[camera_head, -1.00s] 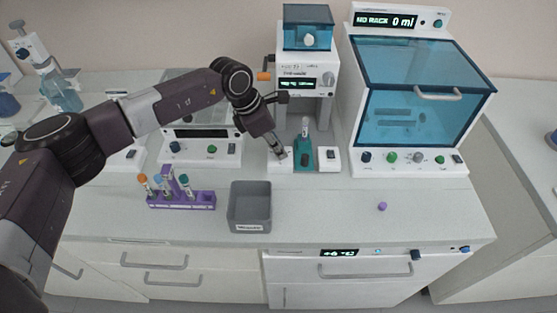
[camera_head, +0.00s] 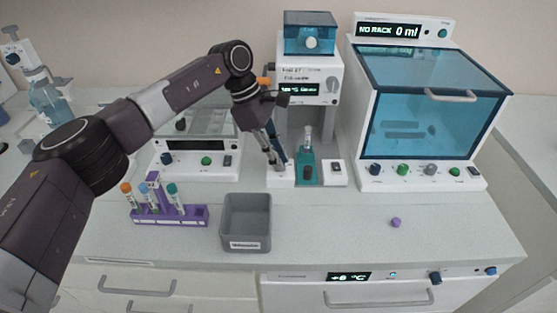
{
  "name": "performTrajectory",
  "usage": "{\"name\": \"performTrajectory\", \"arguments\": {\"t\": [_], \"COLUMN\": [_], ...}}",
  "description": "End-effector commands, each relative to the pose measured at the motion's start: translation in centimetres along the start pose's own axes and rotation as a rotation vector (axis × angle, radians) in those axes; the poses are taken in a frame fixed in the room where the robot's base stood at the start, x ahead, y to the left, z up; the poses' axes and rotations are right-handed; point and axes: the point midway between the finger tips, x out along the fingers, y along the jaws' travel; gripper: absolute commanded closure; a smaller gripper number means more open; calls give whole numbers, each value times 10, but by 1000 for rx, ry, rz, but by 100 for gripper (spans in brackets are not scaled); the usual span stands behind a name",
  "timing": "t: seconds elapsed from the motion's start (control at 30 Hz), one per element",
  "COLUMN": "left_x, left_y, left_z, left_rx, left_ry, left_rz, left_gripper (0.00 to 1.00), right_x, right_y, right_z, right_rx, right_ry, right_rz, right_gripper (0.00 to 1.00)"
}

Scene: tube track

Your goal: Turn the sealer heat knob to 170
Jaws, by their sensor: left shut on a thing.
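The sealer (camera_head: 312,72) is a white machine with a teal top at the back centre. Its small lit display (camera_head: 298,90) is too small to read surely. A grey round knob (camera_head: 332,87) sits right of the display, clear of my gripper. My left gripper (camera_head: 275,160) points down at the left block of the sealer's base (camera_head: 281,180). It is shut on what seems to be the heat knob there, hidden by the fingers. A capped tube (camera_head: 308,138) stands upright in the teal holder (camera_head: 307,172) just right of it. My right gripper is not in view.
A purple rack (camera_head: 170,215) with several tubes and a grey bin (camera_head: 246,222) stand in front. A white device with a blue window (camera_head: 420,110) is on the right. A purple cap (camera_head: 396,222) lies on the open bench front.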

Motion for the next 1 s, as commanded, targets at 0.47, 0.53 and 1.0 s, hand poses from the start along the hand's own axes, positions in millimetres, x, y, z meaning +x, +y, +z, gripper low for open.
{"name": "performTrajectory", "arguments": {"t": [0.47,0.53,1.0], "left_x": [-3,-2,-18], "left_y": [2,2,2], "left_z": [0,0,0], "left_rx": [4,4,4], "left_ry": [1,1,1], "left_rz": [5,4,5], "left_gripper": [77,69,67], "right_x": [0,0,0], "right_y": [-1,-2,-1], "right_z": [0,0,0], "right_rx": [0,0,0], "right_ry": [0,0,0], "right_rz": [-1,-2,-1], "right_gripper": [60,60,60]}}
